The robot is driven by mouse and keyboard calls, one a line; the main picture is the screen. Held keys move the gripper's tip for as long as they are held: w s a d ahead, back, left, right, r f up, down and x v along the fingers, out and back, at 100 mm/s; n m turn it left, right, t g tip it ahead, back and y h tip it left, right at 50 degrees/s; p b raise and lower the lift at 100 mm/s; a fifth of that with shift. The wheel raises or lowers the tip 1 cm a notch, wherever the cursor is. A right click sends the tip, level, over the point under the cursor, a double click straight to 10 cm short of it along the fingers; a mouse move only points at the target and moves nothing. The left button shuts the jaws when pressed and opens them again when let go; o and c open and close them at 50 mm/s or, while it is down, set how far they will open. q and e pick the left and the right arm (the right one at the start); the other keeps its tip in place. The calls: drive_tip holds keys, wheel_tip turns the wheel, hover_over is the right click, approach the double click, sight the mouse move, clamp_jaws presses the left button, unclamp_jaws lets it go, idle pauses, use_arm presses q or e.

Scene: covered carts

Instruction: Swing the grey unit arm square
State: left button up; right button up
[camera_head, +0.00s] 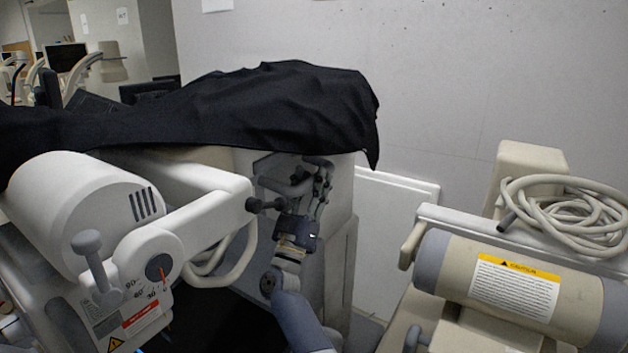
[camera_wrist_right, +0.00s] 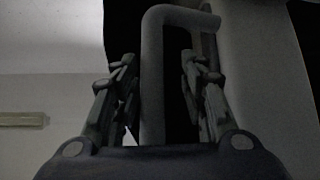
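The pale grey unit at the left has a thick cylinder head (camera_head: 75,210) and an arm (camera_head: 205,212) that reaches right and slants up. At its near joint is a dial (camera_head: 159,268) with an angle scale and a red pointer; the exact reading is too small to tell. A dark knob (camera_head: 254,204) shows near the arm's far end. My right gripper (camera_head: 311,180) points up just right of that knob. In the right wrist view its two fingers (camera_wrist_right: 160,85) stand apart, with a grey bent bar (camera_wrist_right: 152,70) between them and gaps showing on both sides. My left gripper is not in view.
A black cover (camera_head: 290,105) drapes over the cart behind my right gripper. A beige unit with a caution-labelled cylinder (camera_head: 455,275) and a coiled hose (camera_head: 570,210) stands at the right. A plain wall (camera_head: 470,80) closes off the back.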

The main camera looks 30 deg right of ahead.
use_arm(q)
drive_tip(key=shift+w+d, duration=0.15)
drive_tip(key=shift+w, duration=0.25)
use_arm(e)
drive_tip(key=v, duration=1.1)
drive_tip(key=shift+s+d+f, duration=0.2)
drive_tip(key=shift+s, duration=0.1)
